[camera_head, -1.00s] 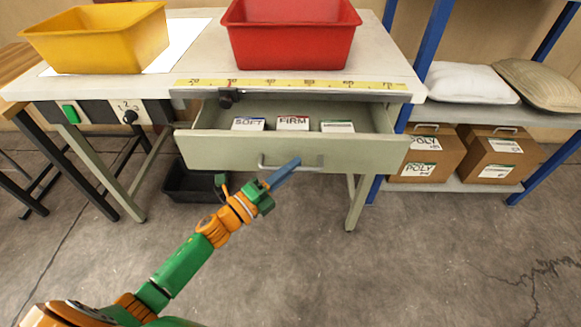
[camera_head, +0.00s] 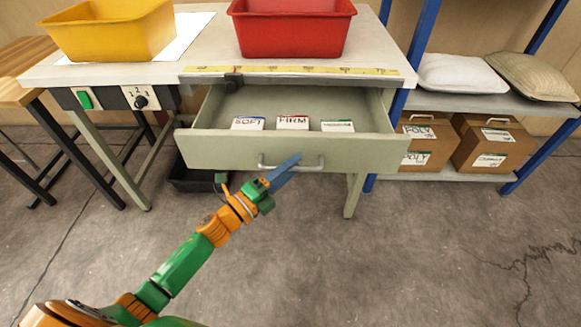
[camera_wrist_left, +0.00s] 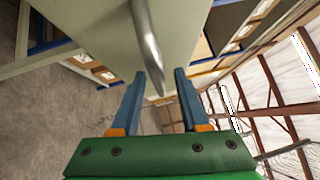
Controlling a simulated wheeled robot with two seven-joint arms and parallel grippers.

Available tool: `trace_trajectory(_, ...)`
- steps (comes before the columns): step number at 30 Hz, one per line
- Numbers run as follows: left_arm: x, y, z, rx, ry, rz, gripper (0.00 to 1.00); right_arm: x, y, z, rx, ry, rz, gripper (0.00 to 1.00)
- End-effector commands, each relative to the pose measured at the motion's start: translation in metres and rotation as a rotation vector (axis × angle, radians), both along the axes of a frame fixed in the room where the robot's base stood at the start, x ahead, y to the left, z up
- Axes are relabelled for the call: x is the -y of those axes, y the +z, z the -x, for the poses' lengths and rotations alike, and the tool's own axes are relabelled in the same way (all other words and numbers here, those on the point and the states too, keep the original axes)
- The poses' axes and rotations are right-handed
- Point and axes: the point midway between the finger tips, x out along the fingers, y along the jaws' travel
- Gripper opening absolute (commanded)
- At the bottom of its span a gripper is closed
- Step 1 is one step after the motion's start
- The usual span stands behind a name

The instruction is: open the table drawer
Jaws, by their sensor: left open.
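The table drawer (camera_head: 230,150) is pulled well out from under the white table, and its inside shows from above. Its metal bar handle (camera_head: 308,168) is on the front panel. My left gripper (camera_head: 290,165) is at the handle. In the left wrist view the two blue fingers (camera_wrist_left: 164,85) are apart, and the handle (camera_wrist_left: 146,45) runs down between or just ahead of their tips; I cannot tell whether they touch it. Three labelled cards lie in the drawer: a SOFT card (camera_head: 247,123), a FIRM card (camera_head: 293,122) and a green-edged card (camera_head: 338,126). My right gripper is not seen.
A yellow bin (camera_head: 110,35) and a red bin (camera_head: 290,30) stand on the table (camera_head: 205,55). A black bin (camera_head: 190,178) is on the floor below. A blue-framed shelf on the right holds pillows (camera_head: 460,75) and cardboard boxes (camera_head: 425,135). The floor in front is clear.

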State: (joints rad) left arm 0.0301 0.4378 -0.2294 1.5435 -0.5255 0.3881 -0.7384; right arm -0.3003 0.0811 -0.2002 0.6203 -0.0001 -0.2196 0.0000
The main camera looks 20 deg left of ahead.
Motion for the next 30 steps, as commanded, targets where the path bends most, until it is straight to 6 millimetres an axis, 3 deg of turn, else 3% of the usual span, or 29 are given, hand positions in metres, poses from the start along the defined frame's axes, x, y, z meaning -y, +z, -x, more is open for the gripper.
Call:
trace_trajectory(7,-0.003,-0.002,0.005,-0.002,0.001,0.0,0.45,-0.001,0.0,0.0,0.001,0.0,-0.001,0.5)
trace_trajectory(13,-0.023,-0.008,0.042,-0.005,0.0,-0.002,0.45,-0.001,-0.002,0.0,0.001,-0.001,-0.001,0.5)
trace_trajectory(18,-0.034,-0.01,0.06,-0.002,0.0,-0.001,0.45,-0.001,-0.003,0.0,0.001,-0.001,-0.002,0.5)
trace_trajectory(30,-0.035,-0.01,0.061,0.0,0.0,0.0,0.45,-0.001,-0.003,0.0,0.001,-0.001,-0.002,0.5)
